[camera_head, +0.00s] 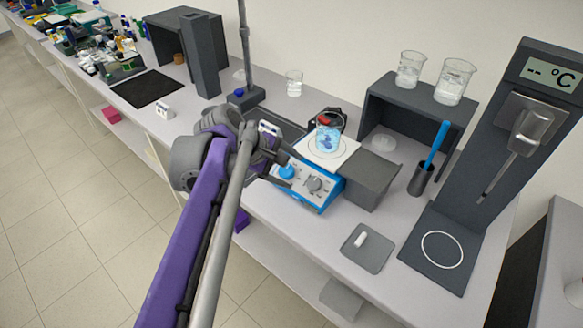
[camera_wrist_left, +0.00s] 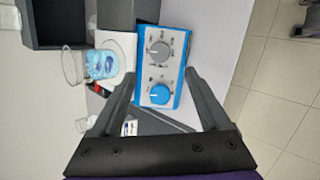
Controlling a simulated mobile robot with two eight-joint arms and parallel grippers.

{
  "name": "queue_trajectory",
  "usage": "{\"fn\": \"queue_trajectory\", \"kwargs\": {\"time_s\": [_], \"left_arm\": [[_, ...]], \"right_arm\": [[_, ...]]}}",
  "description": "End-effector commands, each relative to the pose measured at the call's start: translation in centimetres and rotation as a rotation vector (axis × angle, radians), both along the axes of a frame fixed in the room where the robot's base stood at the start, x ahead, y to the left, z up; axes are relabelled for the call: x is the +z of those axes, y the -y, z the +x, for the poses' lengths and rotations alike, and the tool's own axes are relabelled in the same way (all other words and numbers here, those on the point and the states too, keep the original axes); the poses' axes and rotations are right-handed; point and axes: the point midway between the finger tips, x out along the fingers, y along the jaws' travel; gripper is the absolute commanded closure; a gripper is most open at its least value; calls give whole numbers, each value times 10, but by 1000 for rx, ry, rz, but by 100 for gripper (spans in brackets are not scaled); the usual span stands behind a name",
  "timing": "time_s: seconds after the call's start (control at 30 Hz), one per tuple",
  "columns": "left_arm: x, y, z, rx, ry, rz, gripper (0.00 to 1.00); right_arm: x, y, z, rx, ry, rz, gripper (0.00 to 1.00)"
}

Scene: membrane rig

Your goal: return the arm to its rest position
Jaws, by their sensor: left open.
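My left arm (camera_head: 190,240), purple and grey, reaches in from the lower left over the bench's front edge. Its left gripper (camera_head: 284,168) is close to the front panel of a blue and white stirrer hotplate (camera_head: 318,188). In the wrist view the left gripper (camera_wrist_left: 160,73) is open, its two dark fingers on either side of the panel with a grey knob (camera_wrist_left: 158,52) and a blue knob (camera_wrist_left: 159,95). Nothing is held between the fingers. I cannot tell whether they touch the panel. My right gripper is not in view.
A beaker of blue liquid (camera_head: 328,137) stands on the hotplate's white top. A dark stand pole (camera_head: 246,50) rises behind the wrist. A dark shelf (camera_head: 418,115) with two beakers and a thermometer tower (camera_head: 480,150) stand to the right. The floor at left is clear.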

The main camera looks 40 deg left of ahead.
Motion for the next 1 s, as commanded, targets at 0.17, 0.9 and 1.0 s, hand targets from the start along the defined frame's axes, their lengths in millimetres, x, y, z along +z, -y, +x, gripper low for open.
{"fn": "queue_trajectory", "kwargs": {"time_s": [0.17,0.9,1.0], "left_arm": [[0,0,0,0,0,0,21],[-148,134,-143,-1323,86,1011,21],[-151,135,-146,-1368,91,1048,21]], "right_arm": [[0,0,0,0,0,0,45],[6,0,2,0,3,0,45],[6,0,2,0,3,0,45]]}}
